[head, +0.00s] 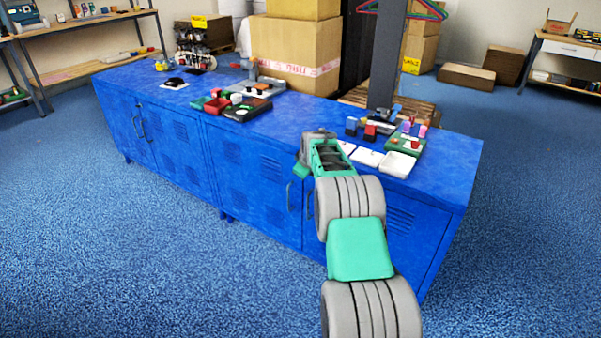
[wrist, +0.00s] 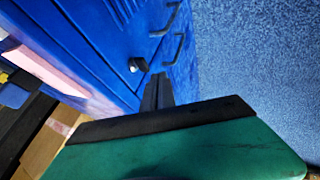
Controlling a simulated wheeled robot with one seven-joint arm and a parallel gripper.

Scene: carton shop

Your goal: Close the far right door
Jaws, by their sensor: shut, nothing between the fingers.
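The far right door (head: 400,228) is the right end of the blue cabinet's front. It looks about flush with the front, but my arm hides much of it, and I cannot tell whether a small gap is left. Its handle (head: 308,204) shows just left of my arm. My gripper (head: 303,171) is at the cabinet's front top edge, above the two neighbouring handles. In the wrist view my gripper (wrist: 157,90) has its dark fingers together and empty, close to the blue front. Two handles and a round dark lock (wrist: 138,65) show past it; contact is unclear.
The blue cabinet top (head: 310,112) carries white trays (head: 368,158), a green tray (head: 408,142) and red and dark boxes (head: 240,105). A grey post (head: 385,55) and cartons (head: 297,50) stand behind. The blue carpet (head: 150,250) in front is clear.

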